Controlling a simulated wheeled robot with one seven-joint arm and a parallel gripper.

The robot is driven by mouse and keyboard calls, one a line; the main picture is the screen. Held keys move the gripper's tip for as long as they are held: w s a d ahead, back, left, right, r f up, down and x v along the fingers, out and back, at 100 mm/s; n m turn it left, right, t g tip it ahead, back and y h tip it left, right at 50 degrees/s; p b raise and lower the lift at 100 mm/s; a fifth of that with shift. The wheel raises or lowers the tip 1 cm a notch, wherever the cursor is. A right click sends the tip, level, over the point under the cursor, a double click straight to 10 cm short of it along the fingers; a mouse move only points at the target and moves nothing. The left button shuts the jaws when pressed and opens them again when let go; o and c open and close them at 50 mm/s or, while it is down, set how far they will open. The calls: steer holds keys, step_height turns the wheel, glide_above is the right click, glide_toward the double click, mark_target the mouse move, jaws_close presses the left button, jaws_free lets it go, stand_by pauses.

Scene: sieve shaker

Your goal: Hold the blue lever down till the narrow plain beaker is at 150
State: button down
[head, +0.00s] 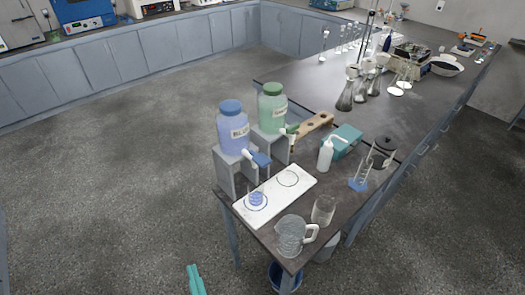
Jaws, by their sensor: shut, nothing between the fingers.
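A blue-capped jar of blue liquid (231,128) stands on a grey stand at the bench's near end. Its blue lever (261,160) sticks out at the front, beside a white spout. My gripper (194,268) shows at the bottom edge as two teal fingers, shut and empty, over the floor left of the bench, apart from the lever and vessel.
A green-capped jar (272,108) stands beside the blue one. The board's right ring is empty. A glass jug (292,236), a clear beaker (323,210), a white bottle (325,155) and a blue-based cylinder (362,172) stand to the right. Floor left of the bench is clear.

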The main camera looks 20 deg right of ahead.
steer(key=w+a+r+n+y, duration=0.3)
steer(key=w+r, duration=0.4)
steer(key=w+a+r+n+y, duration=0.35)
steer(key=w+r, duration=0.25)
steer(key=r, duration=0.2)
steer(key=w+a+r+n+g+y, duration=0.1)
steer(key=a+r+n+g+y, duration=0.25)
steer(key=r+n, duration=0.4)
steer(key=w+a+r+n+g+y, duration=0.1)
steer(key=a+r+n+g+y, duration=0.25)
steer(key=r+n+y, duration=0.35)
steer(key=s+d+r+n+g+h, duration=0.1)
steer(key=s+d+n+g+h, duration=0.4)
steer(key=d+h, duration=0.4)
steer(key=s+d+r+n+g+h, duration=0.2)
steer(key=s+d+n+g+h, duration=0.3)
steer(key=s+d+n+h, duration=0.3)
steer(key=shift+s+d+r+h, duration=0.3)
steer(key=shift+s+d+h, duration=0.45)
steer(key=shift+d, duration=0.3)
